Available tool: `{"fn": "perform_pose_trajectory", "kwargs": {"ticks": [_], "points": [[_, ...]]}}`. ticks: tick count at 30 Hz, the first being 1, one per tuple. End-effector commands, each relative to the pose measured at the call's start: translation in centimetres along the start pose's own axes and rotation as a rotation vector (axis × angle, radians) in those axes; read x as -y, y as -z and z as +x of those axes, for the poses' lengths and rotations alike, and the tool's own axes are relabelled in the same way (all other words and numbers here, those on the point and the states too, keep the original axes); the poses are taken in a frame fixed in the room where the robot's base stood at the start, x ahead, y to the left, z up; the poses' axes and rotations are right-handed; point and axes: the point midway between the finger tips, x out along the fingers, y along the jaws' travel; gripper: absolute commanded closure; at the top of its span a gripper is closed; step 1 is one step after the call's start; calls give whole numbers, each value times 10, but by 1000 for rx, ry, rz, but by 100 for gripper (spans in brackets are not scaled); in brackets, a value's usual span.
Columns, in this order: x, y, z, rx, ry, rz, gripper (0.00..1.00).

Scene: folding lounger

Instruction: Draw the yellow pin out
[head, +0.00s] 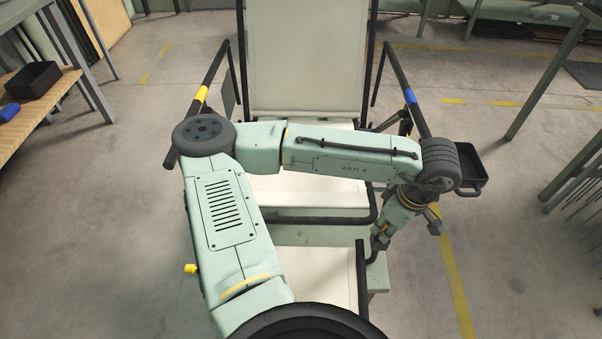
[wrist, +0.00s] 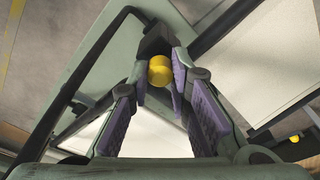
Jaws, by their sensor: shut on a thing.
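The yellow pin (wrist: 159,70) shows its round head between the purple-padded fingers of my gripper (wrist: 165,80) in the wrist view. The fingers are shut on it. Behind it is a dark block on a grey-green panel of the lounger, and the pin's shaft is hidden. In the head view my gripper (head: 380,243) points down at the right side of the lounger (head: 306,60), and the held pin cannot be made out. A second yellow knob (head: 190,268) sticks out at the lounger's left side. A small yellow knob (wrist: 294,138) also shows at the right of the wrist view.
The lounger's black armrests carry a yellow band (head: 201,94) on the left and a blue band (head: 410,96) on the right. A black tray (head: 470,180) is at the right armrest. A wooden bench (head: 30,110) with a black bin (head: 33,80) stands left. Floor beside the lounger is clear.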

Motion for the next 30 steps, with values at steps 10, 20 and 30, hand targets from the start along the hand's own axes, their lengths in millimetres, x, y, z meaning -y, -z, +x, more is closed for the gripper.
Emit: {"fn": "perform_pose_trajectory", "kwargs": {"ticks": [10, 20, 30], "points": [[0, 2, -16, 2, -1, 0, 100], [0, 4, -29, 0, 0, 0, 100], [0, 6, -43, 2, -1, 0, 100]]}}
